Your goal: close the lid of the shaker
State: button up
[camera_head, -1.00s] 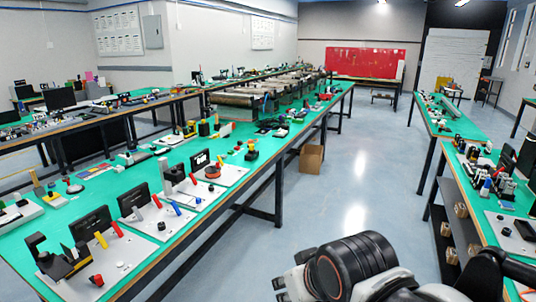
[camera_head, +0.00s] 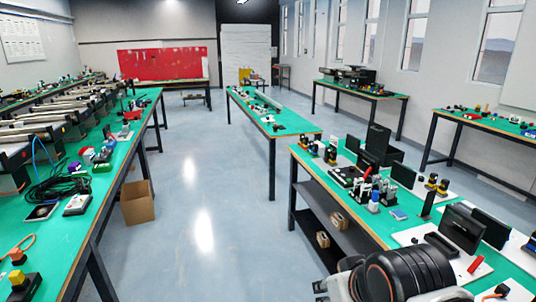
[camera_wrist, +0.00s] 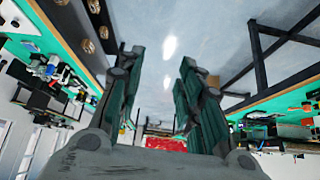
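I cannot make out a shaker or its lid for certain in either view. Several small items stand on the right green-topped table (camera_head: 345,158), among them a small blue-and-white upright object (camera_head: 374,200), too small to identify. My gripper (camera_wrist: 162,57) shows in the wrist view with its two fingers apart and nothing between them. It is over open floor, away from the tables. In the head view my dark, round arm joint covers part of the right table's near end; the fingers are not clear there.
A long green table (camera_head: 118,165) with tools and cables runs along the left. A cardboard box (camera_head: 137,203) stands on the floor beside it. Another table (camera_head: 262,117) stands farther back. The blue-grey floor aisle (camera_head: 205,190) is clear.

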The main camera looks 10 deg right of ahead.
aim_at(377, 136)
jog(key=i+j+z, duration=0.1)
jog(key=i+z, duration=0.35)
jog(key=i+j+z, duration=0.3)
jog(key=i+z, duration=0.15)
jog(key=i+j+z, duration=0.65)
jog(key=z, duration=0.3)
jog(key=i+j+z, duration=0.15)
jog(key=z, duration=0.25)
jog(key=i+j, duration=0.15)
jog(key=j, duration=0.2)
jog(key=i+j, duration=0.15)
jog(key=j, duration=0.15)
jog(key=i+j, duration=0.1)
jog(key=j, duration=0.25)
jog(key=i+j, duration=0.15)
jog(key=j, duration=0.2)
jog(key=i+j, duration=0.15)
jog(key=j, duration=0.15)
jog(key=i+l+z, duration=0.1)
jog(key=z, duration=0.15)
